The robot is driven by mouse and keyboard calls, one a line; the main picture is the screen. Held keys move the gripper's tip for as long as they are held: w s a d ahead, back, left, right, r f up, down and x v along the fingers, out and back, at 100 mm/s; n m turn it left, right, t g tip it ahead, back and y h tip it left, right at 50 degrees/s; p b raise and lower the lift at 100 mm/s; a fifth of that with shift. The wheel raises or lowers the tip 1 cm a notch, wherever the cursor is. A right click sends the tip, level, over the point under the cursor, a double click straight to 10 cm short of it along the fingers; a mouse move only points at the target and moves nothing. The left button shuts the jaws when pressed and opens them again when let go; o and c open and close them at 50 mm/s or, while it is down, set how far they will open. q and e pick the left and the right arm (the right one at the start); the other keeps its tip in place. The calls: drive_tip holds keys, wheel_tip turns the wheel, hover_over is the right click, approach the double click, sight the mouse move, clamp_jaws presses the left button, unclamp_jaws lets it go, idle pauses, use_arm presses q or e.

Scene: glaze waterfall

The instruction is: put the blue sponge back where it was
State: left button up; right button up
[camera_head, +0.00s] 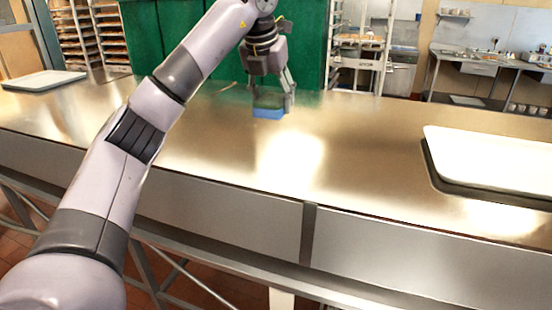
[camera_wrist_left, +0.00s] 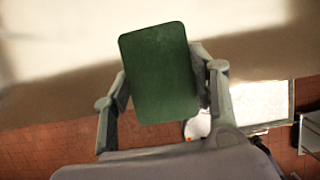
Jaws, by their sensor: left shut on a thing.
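The blue sponge (camera_head: 268,113) has a blue lower layer and a dark green top. It is at the far side of the metal counter in the head view. My left gripper (camera_head: 270,97) is shut on it from above, with one finger at each side. In the left wrist view the sponge's green face (camera_wrist_left: 158,75) shows between the two fingers of my left gripper (camera_wrist_left: 163,95). I cannot tell whether its underside touches the counter or is just above it. My right gripper is not in view.
The steel counter (camera_head: 230,150) is mostly bare around the sponge. A white tray (camera_head: 490,155) lies at the right, and another pale tray (camera_head: 42,80) at the far left. A green panel (camera_head: 165,40) stands behind the counter. Racks and a side bench are further back.

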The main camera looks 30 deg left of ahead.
use_arm(q)
hover_over(275, 168)
drive_tip(key=s, duration=0.1)
wheel_tip(275, 168, down, 11)
drive_tip(key=shift+s+d+r+p, duration=0.1)
drive_tip(key=shift+s+d+p, duration=0.05)
drive_tip(key=shift+p, duration=0.3)
drive_tip(key=shift+s+f, duration=0.2)
drive_tip(key=shift+f, duration=0.35)
wheel_tip(275, 168, down, 4)
drive_tip(key=shift+w+f+p, duration=0.1)
drive_tip(key=shift+w+p, duration=0.05)
drive_tip(key=shift+p, duration=0.3)
drive_tip(key=shift+f, duration=0.1)
drive_tip(key=o, duration=1)
drive_tip(key=shift+r, duration=0.2)
